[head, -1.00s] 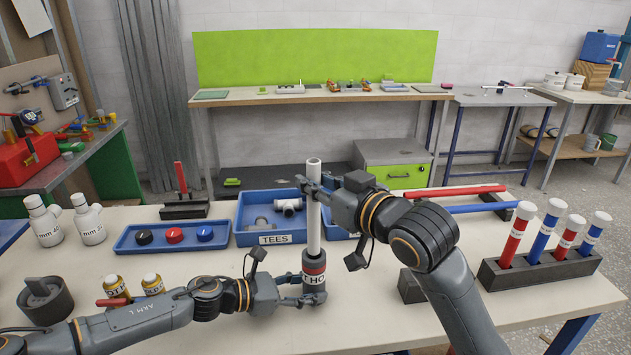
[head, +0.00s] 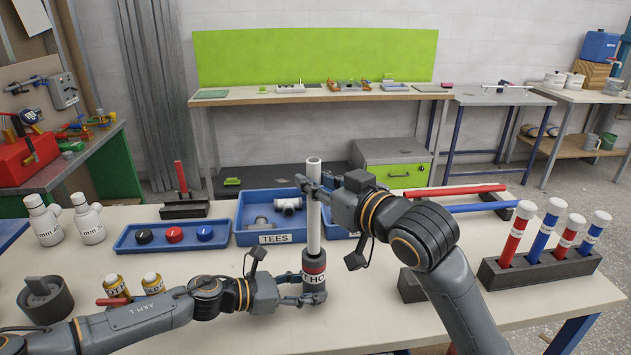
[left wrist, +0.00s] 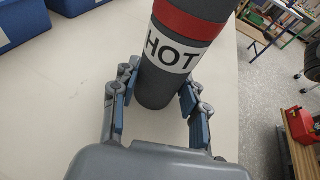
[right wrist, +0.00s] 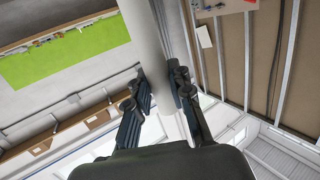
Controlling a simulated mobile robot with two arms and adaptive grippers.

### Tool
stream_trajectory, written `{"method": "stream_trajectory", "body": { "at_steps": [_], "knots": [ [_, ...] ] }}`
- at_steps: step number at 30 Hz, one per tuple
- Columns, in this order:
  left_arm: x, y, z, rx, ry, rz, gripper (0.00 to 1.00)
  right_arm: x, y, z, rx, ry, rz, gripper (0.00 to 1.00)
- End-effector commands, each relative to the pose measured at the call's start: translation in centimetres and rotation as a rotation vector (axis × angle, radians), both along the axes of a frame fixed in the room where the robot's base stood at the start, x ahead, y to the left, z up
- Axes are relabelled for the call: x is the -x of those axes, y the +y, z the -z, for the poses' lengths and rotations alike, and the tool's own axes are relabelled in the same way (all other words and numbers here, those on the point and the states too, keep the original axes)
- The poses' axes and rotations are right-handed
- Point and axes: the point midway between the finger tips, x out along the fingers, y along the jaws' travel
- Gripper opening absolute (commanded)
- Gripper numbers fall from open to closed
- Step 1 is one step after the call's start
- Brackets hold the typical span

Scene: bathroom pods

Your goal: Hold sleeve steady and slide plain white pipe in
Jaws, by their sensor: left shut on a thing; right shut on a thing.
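A dark grey sleeve (head: 314,272) with a red band and a HOT label stands upright on the white table. My left gripper (head: 308,299) is shut on its lower part; the left wrist view shows the fingers on both sides of the sleeve (left wrist: 160,90). The plain white pipe (head: 314,230) stands upright, its lower end at the sleeve's top. How deep it sits inside is hidden. My right gripper (head: 316,190) is shut on the pipe's upper part, and the right wrist view shows the pipe (right wrist: 147,35) between the fingers.
A blue TEES bin (head: 250,222) and a blue tray of coloured caps (head: 130,242) stand behind. A dark rack (head: 540,268) of red and blue pipes is at right.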

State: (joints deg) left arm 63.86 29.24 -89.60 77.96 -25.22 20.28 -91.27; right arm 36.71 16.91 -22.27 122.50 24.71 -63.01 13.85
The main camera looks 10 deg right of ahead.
Motion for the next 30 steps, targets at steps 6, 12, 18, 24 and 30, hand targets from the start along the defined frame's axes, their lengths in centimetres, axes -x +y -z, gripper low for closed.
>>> {"method": "stream_trajectory", "body": {
  "at_steps": [6,12,18,24,30],
  "knots": [
    [0.0,0.0,0.0,0.000,0.000,0.000,0.14,0.0,0.0,0.6,-0.001,0.000,0.000,0.00],
    [0.0,0.0,0.0,0.000,0.000,0.000,0.14,0.0,0.0,1.4,0.000,0.001,0.000,0.00],
    [0.0,0.0,0.0,0.000,0.000,0.000,0.14,0.0,0.0,2.2,0.000,0.002,0.001,0.00],
    [0.0,0.0,0.0,0.000,0.000,0.000,0.14,0.0,0.0,3.0,0.001,0.001,0.001,0.00],
    [0.0,0.0,0.0,0.000,0.000,0.000,0.14,0.0,0.0,3.8,0.000,0.001,0.000,0.00]
  ]
}}
